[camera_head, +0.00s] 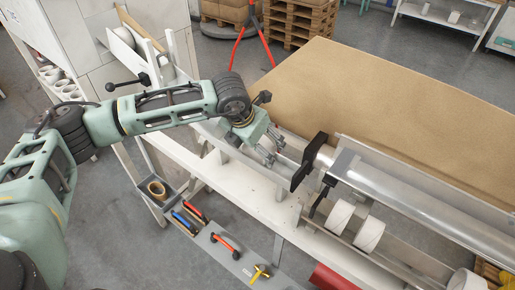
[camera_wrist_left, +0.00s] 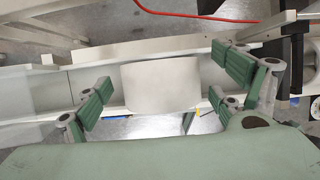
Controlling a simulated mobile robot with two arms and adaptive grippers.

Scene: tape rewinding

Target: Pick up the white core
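A white core (camera_wrist_left: 160,84), a short smooth cylinder, lies between the fingers of my left gripper (camera_wrist_left: 163,92) in the left wrist view. The fingers, with green pads, are spread wide on either side, with gaps showing between the pads and the core. In the head view my left gripper (camera_head: 270,147) reaches down over the left end of the machine's trough, and I cannot make out this core there. Two other white cores (camera_head: 340,216) (camera_head: 369,235) sit in the trough to the right. My right gripper is not in view.
A black clamp plate (camera_head: 309,162) and a long metal roller (camera_head: 420,205) stand right of the gripper. A large brown board (camera_head: 390,100) lies behind.

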